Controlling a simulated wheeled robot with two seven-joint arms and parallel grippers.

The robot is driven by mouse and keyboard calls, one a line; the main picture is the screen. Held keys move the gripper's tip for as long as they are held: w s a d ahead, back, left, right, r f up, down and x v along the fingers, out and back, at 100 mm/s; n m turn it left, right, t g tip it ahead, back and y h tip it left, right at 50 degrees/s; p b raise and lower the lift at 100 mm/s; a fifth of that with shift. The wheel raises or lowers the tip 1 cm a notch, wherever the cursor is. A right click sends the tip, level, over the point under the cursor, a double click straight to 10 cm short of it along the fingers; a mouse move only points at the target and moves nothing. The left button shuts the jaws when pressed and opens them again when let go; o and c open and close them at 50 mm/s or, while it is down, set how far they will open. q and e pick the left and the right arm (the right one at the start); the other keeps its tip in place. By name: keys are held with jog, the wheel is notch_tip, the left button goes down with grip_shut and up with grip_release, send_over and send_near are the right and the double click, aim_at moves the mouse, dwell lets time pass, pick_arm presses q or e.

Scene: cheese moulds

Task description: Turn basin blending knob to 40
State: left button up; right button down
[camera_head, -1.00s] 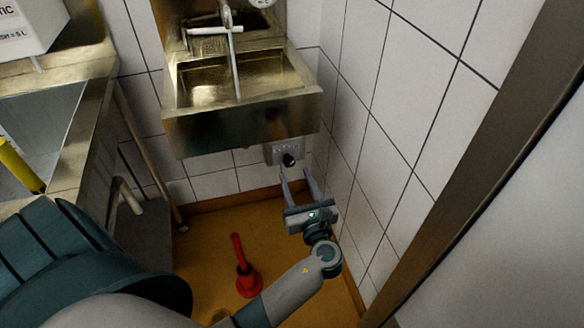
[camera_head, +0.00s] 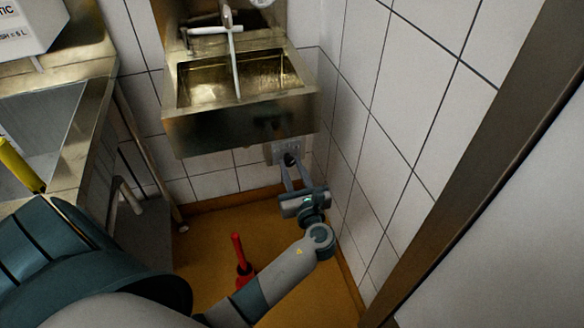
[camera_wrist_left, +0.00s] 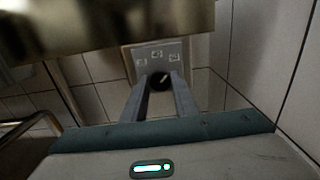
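The blending knob (camera_head: 289,158) is a small dark round knob on a grey wall plate (camera_head: 277,150) under the metal basin. In the left wrist view the black knob (camera_wrist_left: 160,79) shows a light pointer line and small marked symbols on the plate (camera_wrist_left: 172,52) above it. The numbers are too small to read. My left gripper (camera_head: 291,163) reaches up to the plate from below. Its two fingers (camera_wrist_left: 161,84) lie on either side of the knob, and the knob fills the narrow gap between their tips. My right gripper is not in view.
The metal basin (camera_head: 240,128) with its tap hangs just above the plate. The tiled wall (camera_head: 355,140) is close on the right. A red plunger-like object (camera_head: 240,260) stands on the orange floor. A steel counter (camera_head: 85,140) with a yellow object is on the left.

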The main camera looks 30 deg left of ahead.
pick_arm(q)
jog(key=shift+n, duration=1.9)
jog(key=n+b, duration=0.2)
jog(key=n, duration=0.1)
jog(key=shift+f+n, duration=0.1)
jog(key=shift+n, duration=0.3)
jog(key=shift+s+n, duration=0.1)
jog(key=shift+n, duration=0.2)
jog(key=shift+a+n, duration=0.1)
jog(key=shift+n, duration=0.3)
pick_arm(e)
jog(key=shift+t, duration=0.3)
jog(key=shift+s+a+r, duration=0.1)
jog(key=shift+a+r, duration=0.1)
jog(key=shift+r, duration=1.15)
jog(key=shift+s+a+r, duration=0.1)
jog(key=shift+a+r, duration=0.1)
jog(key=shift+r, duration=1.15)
pick_arm(q)
jog(key=o, duration=1)
